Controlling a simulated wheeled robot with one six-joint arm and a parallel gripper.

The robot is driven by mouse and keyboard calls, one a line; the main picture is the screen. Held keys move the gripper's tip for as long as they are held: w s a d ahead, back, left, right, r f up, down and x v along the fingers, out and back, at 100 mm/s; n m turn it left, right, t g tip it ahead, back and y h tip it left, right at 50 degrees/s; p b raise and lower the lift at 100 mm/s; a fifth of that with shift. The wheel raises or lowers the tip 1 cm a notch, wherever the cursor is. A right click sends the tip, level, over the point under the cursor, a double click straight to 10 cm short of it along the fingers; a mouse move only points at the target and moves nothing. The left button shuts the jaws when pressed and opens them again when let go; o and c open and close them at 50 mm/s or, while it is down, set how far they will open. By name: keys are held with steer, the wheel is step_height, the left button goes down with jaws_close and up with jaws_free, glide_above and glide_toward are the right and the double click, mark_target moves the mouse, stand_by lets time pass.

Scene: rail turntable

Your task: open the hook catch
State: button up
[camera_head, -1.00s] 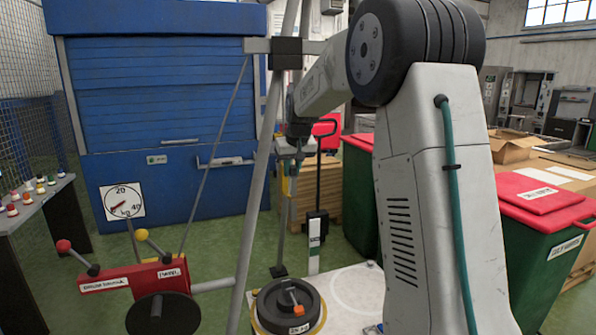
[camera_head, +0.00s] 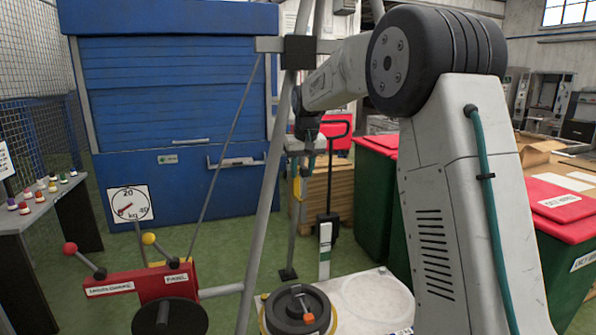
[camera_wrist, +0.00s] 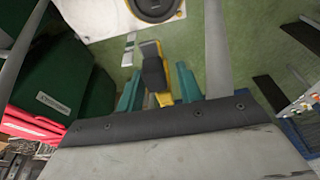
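The hook catch is a dark block (camera_wrist: 153,72) on a yellow hook (camera_wrist: 162,98) in the wrist view. My gripper (camera_wrist: 158,88) has two teal fingers, one on each side of the hook. They look spread, with the yellow and dark parts between them; whether either finger touches is unclear. In the head view my gripper (camera_head: 308,150) is small and points down at the frame, with a strip of yellow hook (camera_head: 297,188) just below it. The catch itself is too small to make out there.
Grey frame legs (camera_head: 265,195) stand close left of my arm. Below are a dark round weight (camera_head: 285,318) on a white platform (camera_head: 375,298) and a red lever panel (camera_head: 130,283). Green bins with red lids (camera_head: 570,218) stand right. Green floor is open behind the panel.

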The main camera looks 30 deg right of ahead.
mark_target(305, 169)
steer(key=shift+s+d, duration=0.1)
steer(key=v, duration=0.7)
steer(key=shift+s+r, duration=0.1)
steer(key=shift+r, duration=0.3)
steer(key=s+a+f, duration=0.4)
steer(key=s, duration=1.1)
steer(key=s+a+f+n+g, duration=0.1)
steer(key=s+a+f, duration=0.2)
steer(key=s, duration=1.1)
steer(key=s+a+f, duration=0.4)
steer(key=s+a, duration=0.2)
steer(key=s, duration=0.9)
steer(key=shift+s+f+n, duration=0.3)
steer(key=shift+n, duration=0.1)
